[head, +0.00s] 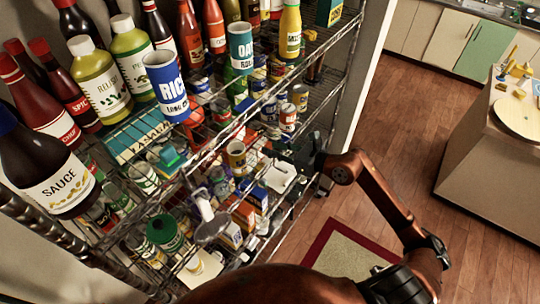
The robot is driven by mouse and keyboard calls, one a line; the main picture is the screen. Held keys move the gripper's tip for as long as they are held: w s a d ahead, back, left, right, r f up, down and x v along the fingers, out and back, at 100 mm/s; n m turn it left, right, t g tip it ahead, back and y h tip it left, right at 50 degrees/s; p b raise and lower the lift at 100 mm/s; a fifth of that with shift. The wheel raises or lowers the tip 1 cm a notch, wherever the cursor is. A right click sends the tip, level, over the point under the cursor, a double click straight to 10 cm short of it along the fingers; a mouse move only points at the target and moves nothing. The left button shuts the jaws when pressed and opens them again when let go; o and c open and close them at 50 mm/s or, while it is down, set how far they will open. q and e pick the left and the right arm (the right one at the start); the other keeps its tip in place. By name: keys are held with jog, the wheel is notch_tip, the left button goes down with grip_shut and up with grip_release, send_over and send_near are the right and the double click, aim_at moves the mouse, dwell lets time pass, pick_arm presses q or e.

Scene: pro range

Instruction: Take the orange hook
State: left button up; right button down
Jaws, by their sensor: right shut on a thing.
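My right arm comes in from the lower right and reaches to the right end of the wire shelf rack (335,72). My right gripper (292,158) is small and dark there, at the edge of a middle shelf, beside a white tray-like thing (281,176). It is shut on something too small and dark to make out. I cannot pick out an orange hook among the crowded goods; it may be hidden at the gripper or behind other items. My left gripper is not in view.
The upper shelf holds sauce bottles (55,170), a blue can (166,86) and a yellow bottle (290,30). Lower shelves are crowded with cans and boxes. A red-bordered rug (345,252) lies on open wooden floor (400,130). A counter (490,170) stands at right.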

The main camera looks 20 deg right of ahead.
jog(key=shift+r, duration=0.2)
jog(key=shift+s+d+f, duration=0.1)
jog(key=shift+s+d, duration=0.2)
jog(key=shift+s, duration=0.15)
jog(key=s+d+b, duration=0.5)
jog(key=s+d, duration=0.2)
jog(key=s, duration=0.6)
jog(key=shift+d, duration=0.25)
dwell(0.6)
